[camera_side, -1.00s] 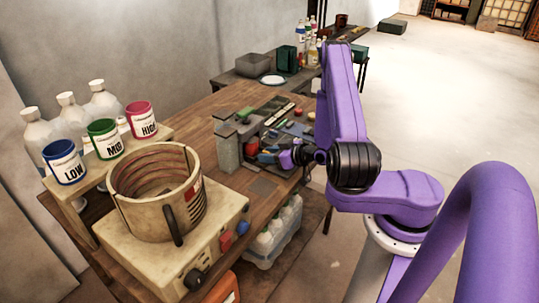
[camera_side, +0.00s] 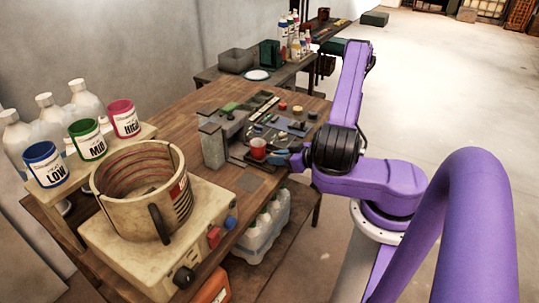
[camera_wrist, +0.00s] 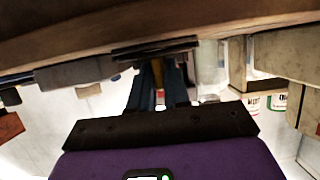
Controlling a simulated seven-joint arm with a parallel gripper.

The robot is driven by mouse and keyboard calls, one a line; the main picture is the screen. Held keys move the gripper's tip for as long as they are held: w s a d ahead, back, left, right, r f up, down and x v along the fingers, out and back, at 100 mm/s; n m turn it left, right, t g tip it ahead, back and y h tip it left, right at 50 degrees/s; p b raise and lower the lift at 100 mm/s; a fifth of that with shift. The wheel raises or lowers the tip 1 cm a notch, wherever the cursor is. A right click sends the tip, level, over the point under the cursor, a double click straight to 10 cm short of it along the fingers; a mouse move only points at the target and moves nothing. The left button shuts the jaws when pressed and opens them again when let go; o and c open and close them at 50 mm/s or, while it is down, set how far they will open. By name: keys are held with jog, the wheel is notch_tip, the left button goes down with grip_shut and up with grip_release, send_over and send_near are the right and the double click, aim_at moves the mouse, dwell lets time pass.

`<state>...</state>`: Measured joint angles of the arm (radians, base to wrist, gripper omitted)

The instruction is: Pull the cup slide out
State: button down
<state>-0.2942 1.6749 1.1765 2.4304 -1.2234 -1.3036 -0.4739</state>
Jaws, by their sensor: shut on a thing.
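My gripper (camera_side: 277,157), with blue fingers, is at the bench's right edge, just beside the cup. In the wrist view my gripper (camera_wrist: 161,85) is shut on a narrow yellowish piece (camera_wrist: 157,70), which looks like the slide's handle. A dark flat plate (camera_wrist: 155,49) lies just beyond the fingertips.
A beige vat (camera_side: 140,190) sits on a control box (camera_side: 165,245) at the bench's near end. LOW (camera_side: 43,165), MID (camera_side: 88,140) and HIGH (camera_side: 124,119) tubs stand on a shelf behind. Small parts lie near the station. Open floor (camera_side: 440,100) lies right.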

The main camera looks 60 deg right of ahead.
jog(key=c, duration=1.2)
grip_release()
jog(key=shift+v, duration=6)
